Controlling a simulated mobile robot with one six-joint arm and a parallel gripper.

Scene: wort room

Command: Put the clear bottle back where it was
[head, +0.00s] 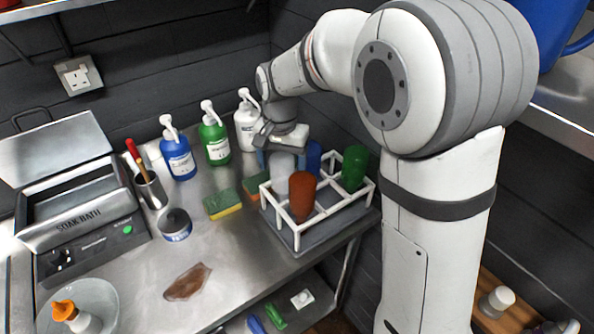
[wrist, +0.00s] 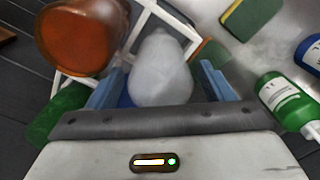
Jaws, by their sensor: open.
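The clear bottle (head: 281,166) looks whitish and see-through. It stands in the back left part of the white rack (head: 309,218), below my gripper (head: 281,150). In the wrist view the clear bottle (wrist: 161,72) lies between the two blue fingers of my gripper (wrist: 160,84). The fingers are apart, with a gap visible at each side of the bottle. The bottle's lower end is hidden behind the rack and the amber bottle, so I cannot tell how it rests.
An amber bottle (head: 302,194), a blue bottle (head: 313,155) and a green bottle (head: 353,168) share the rack. Sponges (head: 222,204), pump bottles (head: 177,155), a tin (head: 175,225) and a soak bath (head: 80,225) stand leftward.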

